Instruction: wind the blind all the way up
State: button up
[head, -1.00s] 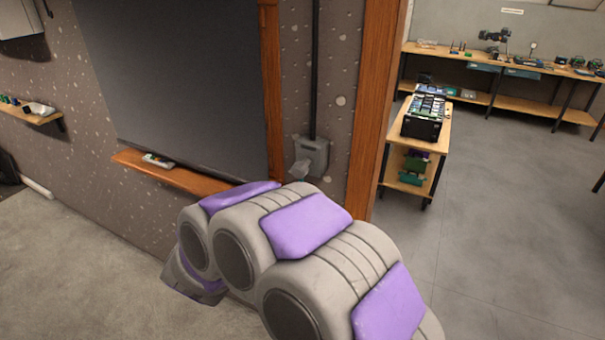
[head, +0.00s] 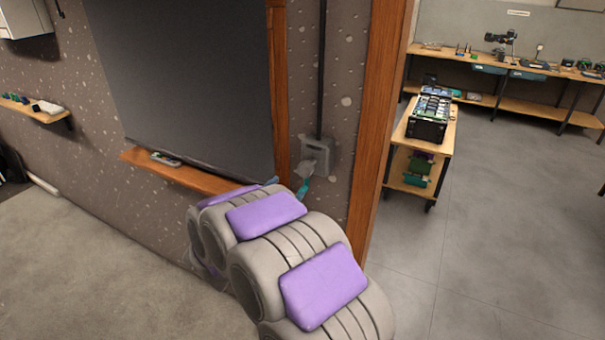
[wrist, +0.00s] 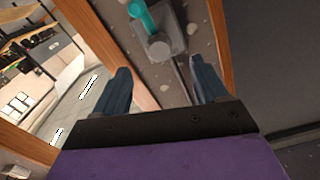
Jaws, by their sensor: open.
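The dark grey blind (head: 185,80) hangs down over the window, its lower edge just above the wooden sill (head: 190,174). To its right, a grey winder box (head: 319,150) is fixed to the speckled wall, with a crank ending in a teal handle (head: 303,189) that hangs low. In the wrist view, the winder box (wrist: 172,38) and teal handle (wrist: 139,12) lie beyond the fingertips. My gripper (wrist: 160,66) is open and empty, its fingers apart from the handle. In the head view my own arm mostly hides the gripper.
A wooden post (head: 378,130) edges the wall right of the winder. Beyond it, a small cart (head: 420,165) carries a black case, and a long bench (head: 500,70) stands at the back. A small device (head: 166,158) lies on the sill. The floor is clear.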

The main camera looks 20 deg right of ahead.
aim_at(302, 174)
jog(key=x, duration=1)
jog(key=shift+w+d+b, duration=0.1)
jog(key=shift+d+b, duration=0.15)
jog(key=shift+b, duration=0.1)
grip_shut()
